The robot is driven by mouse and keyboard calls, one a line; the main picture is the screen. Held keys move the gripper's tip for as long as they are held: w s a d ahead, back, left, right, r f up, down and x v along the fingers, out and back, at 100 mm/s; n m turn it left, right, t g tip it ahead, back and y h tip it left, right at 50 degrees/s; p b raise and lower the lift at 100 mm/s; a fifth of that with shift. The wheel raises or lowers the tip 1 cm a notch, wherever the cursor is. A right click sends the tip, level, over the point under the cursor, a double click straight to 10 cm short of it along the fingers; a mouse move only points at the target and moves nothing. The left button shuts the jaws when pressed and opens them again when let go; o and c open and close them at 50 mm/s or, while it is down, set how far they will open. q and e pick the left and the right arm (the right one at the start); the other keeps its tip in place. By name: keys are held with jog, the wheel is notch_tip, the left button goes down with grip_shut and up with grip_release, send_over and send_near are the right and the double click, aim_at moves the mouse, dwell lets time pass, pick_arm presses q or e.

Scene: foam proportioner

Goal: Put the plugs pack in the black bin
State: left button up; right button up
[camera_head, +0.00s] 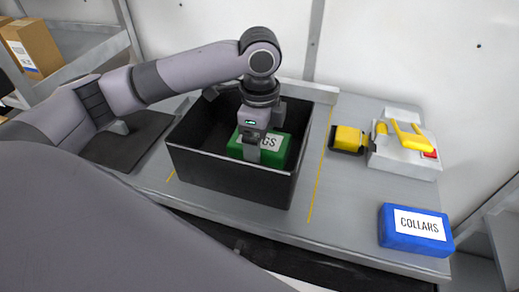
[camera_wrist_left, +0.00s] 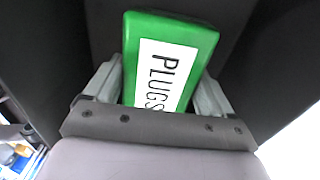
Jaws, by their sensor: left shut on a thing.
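The green plugs pack (camera_head: 279,150) with a white label is inside the black bin (camera_head: 225,178) on the bench, toward the bin's right side. My left gripper (camera_head: 254,156) reaches down into the bin and is shut on the plugs pack. In the left wrist view the plugs pack (camera_wrist_left: 168,62) sits between the two fingers (camera_wrist_left: 160,95), its label reading "PLUGS". Dark bin surfaces surround it there. Whether the pack touches the bin floor is hidden by the front wall. My right gripper is not in view.
A blue pack labelled "COLLARS" (camera_head: 416,229) lies at the bench's front right. A grey device with yellow handles (camera_head: 404,150) and a yellow-and-black part (camera_head: 348,139) stand behind it. Cardboard boxes (camera_head: 32,47) sit on a shelf at upper left.

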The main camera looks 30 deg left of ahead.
pick_arm(q)
jog(key=shift+f, duration=1.35)
jog(key=o, duration=1)
jog(key=shift+f, duration=0.15)
notch_tip(320, 180, up, 12)
jog(key=shift+r+p, duration=0.15)
jog(key=shift+p, duration=0.25)
jog(key=shift+s, duration=0.1)
